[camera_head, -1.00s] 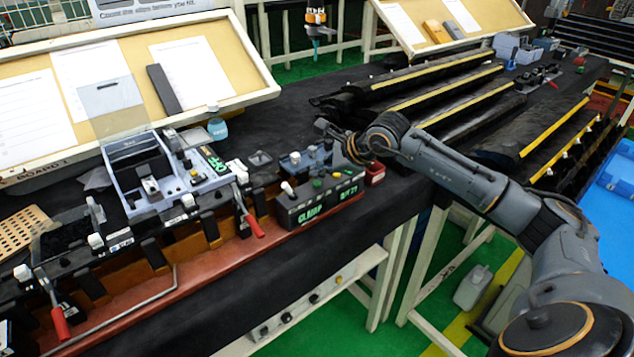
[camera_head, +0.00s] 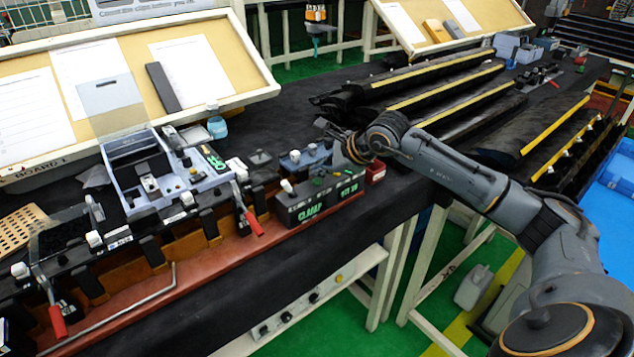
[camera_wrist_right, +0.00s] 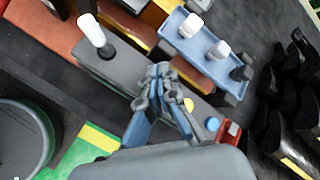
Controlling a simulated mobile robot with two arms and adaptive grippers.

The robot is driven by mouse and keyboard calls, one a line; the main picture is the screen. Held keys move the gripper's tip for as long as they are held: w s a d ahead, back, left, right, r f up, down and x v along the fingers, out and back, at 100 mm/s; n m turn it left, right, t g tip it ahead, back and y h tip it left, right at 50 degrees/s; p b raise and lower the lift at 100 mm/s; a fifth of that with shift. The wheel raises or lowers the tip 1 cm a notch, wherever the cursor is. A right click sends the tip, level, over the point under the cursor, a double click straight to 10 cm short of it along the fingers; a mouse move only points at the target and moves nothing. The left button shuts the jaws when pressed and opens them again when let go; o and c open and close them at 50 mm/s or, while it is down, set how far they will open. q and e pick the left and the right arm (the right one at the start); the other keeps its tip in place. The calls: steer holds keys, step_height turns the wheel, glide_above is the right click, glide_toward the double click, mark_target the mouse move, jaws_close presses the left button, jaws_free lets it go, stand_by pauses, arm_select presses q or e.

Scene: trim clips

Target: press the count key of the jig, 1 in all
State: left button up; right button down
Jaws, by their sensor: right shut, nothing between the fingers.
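The jig's dark control box (camera_head: 305,212), with green lettering and a green readout on its front, stands at the bench's front edge. In the right wrist view its grey top (camera_wrist_right: 108,70) carries a white-knobbed lever (camera_wrist_right: 94,34), a yellow button (camera_wrist_right: 188,104) and a blue button (camera_wrist_right: 212,124). My right gripper (camera_head: 326,173) is shut and empty over the box top. In the wrist view its fingertips (camera_wrist_right: 162,72) lie between the lever and the yellow button and hide part of the top. I cannot tell whether they touch a key. My left gripper is out of view.
A blue fixture with white knobs (camera_head: 305,157) sits just behind the box. A small red box (camera_head: 375,172) is at its right end. Red-handled clamps (camera_head: 252,222) line the rail to the left. Long dark trim strips (camera_head: 440,85) lie to the right.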

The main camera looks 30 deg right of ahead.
mark_target(320, 181)
steer(key=shift+f+b, duration=0.55)
steer(key=shift+f, duration=0.05)
stand_by(0.7)
stand_by(0.4)
steer(key=shift+r+p, duration=0.45)
steer(key=shift+r, duration=0.45)
steer(key=shift+r, duration=0.1)
steer(key=shift+r+p, duration=1.45)
steer(key=shift+r, duration=1)
